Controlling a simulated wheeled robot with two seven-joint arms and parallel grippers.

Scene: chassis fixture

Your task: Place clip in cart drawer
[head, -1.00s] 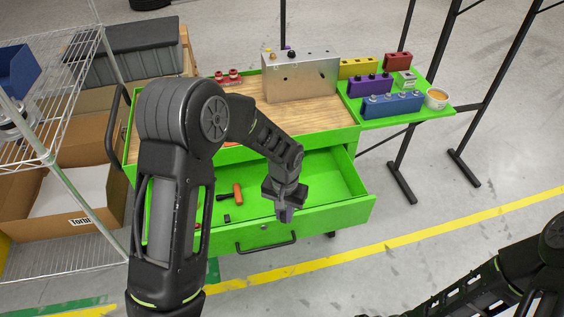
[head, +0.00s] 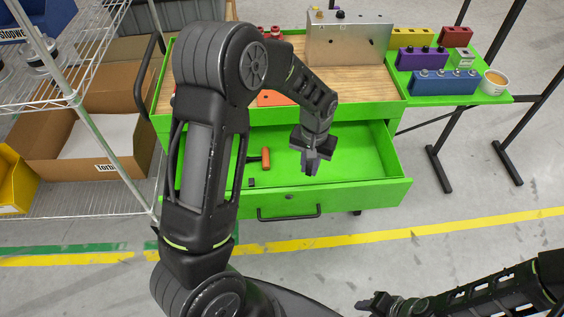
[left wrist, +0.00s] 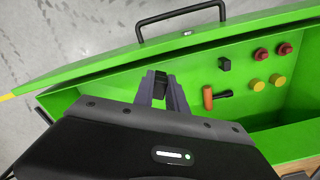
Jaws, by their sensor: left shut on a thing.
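My left gripper (head: 311,168) is over the open green cart drawer (head: 345,172), towards its right half. In the left wrist view its fingers (left wrist: 162,98) are shut on a small black clip (left wrist: 160,82), with the drawer's green floor behind it. In the head view the held clip is hard to make out. Another small black clip (left wrist: 224,63) lies in the drawer; it also shows in the head view (head: 251,182). My right gripper (head: 377,304) is at the bottom edge of the head view, away from the cart; its jaws are unclear.
In the drawer lie a hammer with an orange handle (left wrist: 208,98), red knobs (left wrist: 285,48) and yellow knobs (left wrist: 258,85). A metal box (head: 347,40) stands on the cart's wooden top. A wire shelf (head: 75,75) stands left. The drawer's right part is clear.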

